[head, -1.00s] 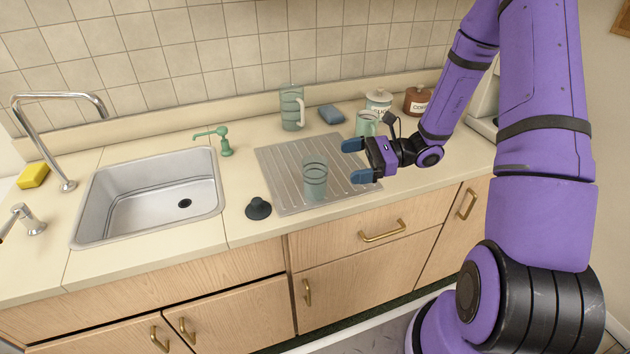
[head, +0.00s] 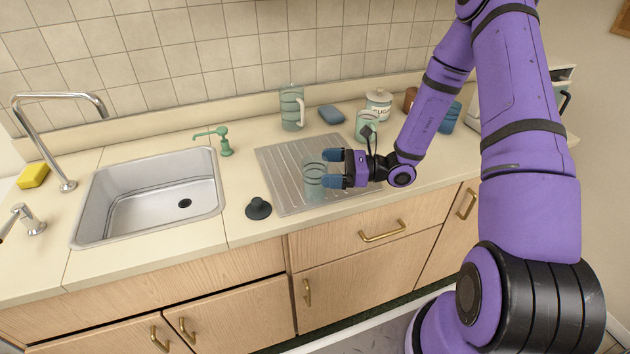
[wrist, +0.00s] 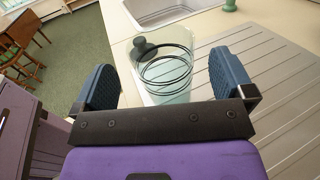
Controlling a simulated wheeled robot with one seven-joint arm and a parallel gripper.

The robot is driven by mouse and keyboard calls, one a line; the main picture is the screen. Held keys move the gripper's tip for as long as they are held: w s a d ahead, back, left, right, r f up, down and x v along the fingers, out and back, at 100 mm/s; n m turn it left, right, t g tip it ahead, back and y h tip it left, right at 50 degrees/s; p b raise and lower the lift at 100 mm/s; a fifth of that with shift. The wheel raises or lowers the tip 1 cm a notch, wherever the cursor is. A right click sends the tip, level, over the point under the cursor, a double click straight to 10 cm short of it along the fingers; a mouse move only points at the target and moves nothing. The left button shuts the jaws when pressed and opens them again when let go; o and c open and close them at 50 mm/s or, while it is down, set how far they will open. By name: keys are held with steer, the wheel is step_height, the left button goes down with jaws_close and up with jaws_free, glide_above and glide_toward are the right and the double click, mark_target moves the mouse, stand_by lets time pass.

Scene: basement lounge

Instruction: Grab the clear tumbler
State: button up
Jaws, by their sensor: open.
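The clear tumbler (head: 313,182) stands upright on the ribbed metal drainboard, a see-through glass with dark bands. In the wrist view the tumbler (wrist: 166,72) sits between the two blue fingers, with a gap showing on each side. My gripper (head: 328,169) is open at the right side of the tumbler, its fingertips reaching to the glass. In the wrist view my gripper (wrist: 165,82) holds nothing. In the head view the fingers hide part of the tumbler's right side.
The drainboard (head: 283,160) lies right of the steel sink (head: 150,195). A dark sink plug (head: 258,208) is left of the tumbler.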

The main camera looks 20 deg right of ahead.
mark_target(315, 166)
steer(key=shift+x, duration=2)
steer(key=shift+r, duration=0.1)
steer(key=shift+c, duration=0.5)
steer(key=c, duration=1.4)
